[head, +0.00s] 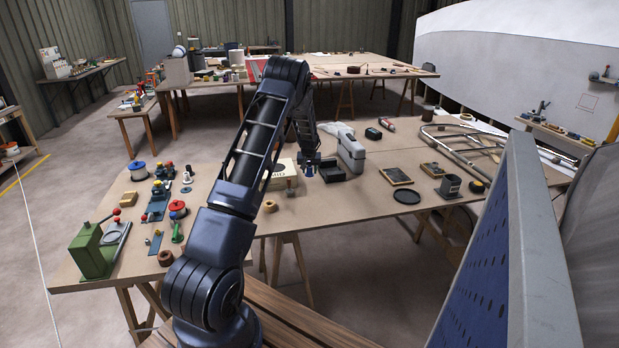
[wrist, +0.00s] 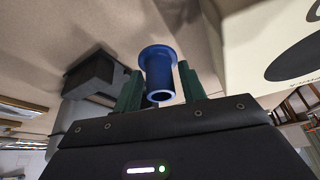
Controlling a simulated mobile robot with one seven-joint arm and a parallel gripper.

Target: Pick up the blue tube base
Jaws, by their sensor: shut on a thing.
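The blue tube base (wrist: 158,74) is a short blue tube with a wide round flange at one end. In the wrist view it sits between the two green fingers of my gripper (wrist: 160,88), which is shut on it. The flange points away from the gripper and the open tube end faces the camera. In the head view my gripper (head: 308,161) is over the worktable (head: 305,208), with a small bit of the blue tube base (head: 309,171) showing below it. I cannot tell whether the base is clear of the tabletop.
A dark open box (head: 329,171) stands just right of my gripper, also seen in the wrist view (wrist: 92,76). A pale block with a black disc (head: 281,172) stands to its left.

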